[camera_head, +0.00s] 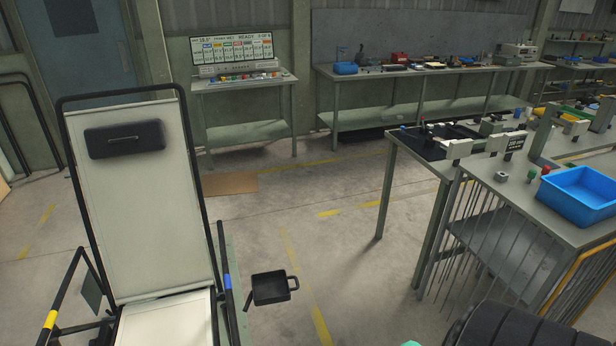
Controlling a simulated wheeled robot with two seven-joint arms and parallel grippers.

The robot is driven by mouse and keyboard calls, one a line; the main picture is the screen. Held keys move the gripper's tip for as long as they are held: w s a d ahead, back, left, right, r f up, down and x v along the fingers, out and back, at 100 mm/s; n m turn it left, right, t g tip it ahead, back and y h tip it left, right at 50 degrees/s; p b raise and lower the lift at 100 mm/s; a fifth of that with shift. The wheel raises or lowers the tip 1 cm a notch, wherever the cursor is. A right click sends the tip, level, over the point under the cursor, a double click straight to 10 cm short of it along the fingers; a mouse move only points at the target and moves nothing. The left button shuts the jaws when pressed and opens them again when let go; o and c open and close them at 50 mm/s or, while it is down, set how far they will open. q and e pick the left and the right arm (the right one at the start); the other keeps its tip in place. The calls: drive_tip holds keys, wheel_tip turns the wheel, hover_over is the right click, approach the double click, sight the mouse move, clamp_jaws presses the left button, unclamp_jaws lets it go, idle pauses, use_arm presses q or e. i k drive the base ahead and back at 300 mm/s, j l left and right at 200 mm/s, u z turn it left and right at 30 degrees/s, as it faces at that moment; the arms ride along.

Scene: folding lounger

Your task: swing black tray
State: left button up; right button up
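The black tray (271,288) is a small, shallow, dark square tray with a loop handle (294,283) on its right side. It stands out to the right of the folding lounger (155,200), beside its right armrest with the blue band. A short dark arm shows at its lower left corner, but I cannot tell how it joins the lounger. The lounger has a cream back panel in a black tube frame, with a black headrest pad (125,139) near the top. Neither of my grippers is in view, and nothing is touching the tray.
A grey workbench (470,185) stands at right with a blue bin (580,195) and thin vertical rods below. A dark ribbed shape (530,328) fills the lower right. Benches line the back wall. The floor between the tray and the right bench is clear, with yellow markings.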

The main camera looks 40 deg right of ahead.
sight(271, 287)
drive_tip(key=i+l, duration=0.1)
drive_tip(key=l, duration=0.25)
drive_tip(key=i+l+z, duration=0.1)
drive_tip(key=l, duration=0.3)
drive_tip(key=i+l+z, duration=0.1)
drive_tip(key=l, duration=0.25)
drive_tip(key=i+l, duration=0.15)
drive_tip(key=l, duration=0.2)
drive_tip(key=i+l+z, duration=0.1)
drive_tip(key=l, duration=0.25)
drive_tip(key=k, duration=0.35)
